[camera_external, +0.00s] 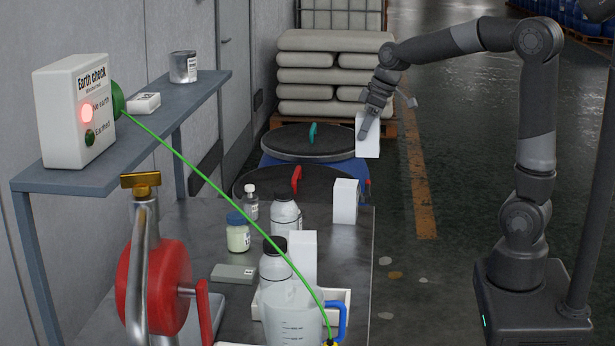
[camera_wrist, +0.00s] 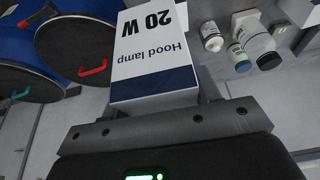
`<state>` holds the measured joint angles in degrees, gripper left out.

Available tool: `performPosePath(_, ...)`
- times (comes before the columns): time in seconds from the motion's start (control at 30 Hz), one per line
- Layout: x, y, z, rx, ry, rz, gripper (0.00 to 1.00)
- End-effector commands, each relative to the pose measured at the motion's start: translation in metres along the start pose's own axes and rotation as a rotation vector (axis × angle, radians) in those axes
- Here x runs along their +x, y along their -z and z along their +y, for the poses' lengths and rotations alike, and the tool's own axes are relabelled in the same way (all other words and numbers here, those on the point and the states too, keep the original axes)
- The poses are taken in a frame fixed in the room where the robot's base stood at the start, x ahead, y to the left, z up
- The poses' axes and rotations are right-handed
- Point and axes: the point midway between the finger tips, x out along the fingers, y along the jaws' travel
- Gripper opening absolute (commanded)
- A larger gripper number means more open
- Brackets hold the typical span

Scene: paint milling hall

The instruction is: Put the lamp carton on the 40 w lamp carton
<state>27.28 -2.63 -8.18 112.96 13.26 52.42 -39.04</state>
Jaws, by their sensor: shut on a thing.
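My gripper (camera_external: 373,113) is shut on a white lamp carton (camera_external: 368,147) and holds it in the air, beyond the far right end of the bench. In the wrist view the held lamp carton (camera_wrist: 152,45) fills the space between the fingers, its label reading "Hood lamp 20 W" upside down over a dark blue band. Two other white cartons stand upright on the bench: one near its far right edge (camera_external: 345,202) and one in the middle (camera_external: 302,252), in or behind a low white tray. No 40 W print is readable, so I cannot tell which is the 40 W carton.
The bench (camera_external: 345,250) also holds bottles (camera_external: 285,212), a jug (camera_external: 293,318) and a red reel (camera_external: 155,278). A green cable crosses over it. Dark-lidded drums (camera_external: 308,142) stand behind. A shelf (camera_external: 190,110) runs along the left wall.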

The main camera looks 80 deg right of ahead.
Motion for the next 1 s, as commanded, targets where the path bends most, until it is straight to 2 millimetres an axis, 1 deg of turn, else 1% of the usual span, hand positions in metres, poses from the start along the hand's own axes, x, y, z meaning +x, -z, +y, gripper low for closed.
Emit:
performPosePath(0.03,-0.013,-0.006,0.015,-0.001,0.002,0.008,0.28)
performPosePath(0.13,-0.031,-0.016,0.033,-0.021,0.013,0.017,0.28)
performPosePath(0.23,-0.042,-0.021,0.043,-0.037,0.02,0.025,0.28)
performPosePath(0.33,-0.041,-0.021,0.042,-0.048,0.024,0.028,0.28)
performPosePath(0.47,-0.022,-0.01,0.028,-0.052,0.028,0.026,0.28)
performPosePath(0.7,0.024,0.019,-0.006,-0.052,0.026,0.025,0.28)
performPosePath(0.8,0.039,0.028,-0.017,-0.051,0.025,0.026,0.28)
performPosePath(0.9,0.047,0.034,-0.024,-0.049,0.024,0.028,0.28)
performPosePath(1.0,0.052,0.035,-0.026,-0.047,0.024,0.028,0.28)
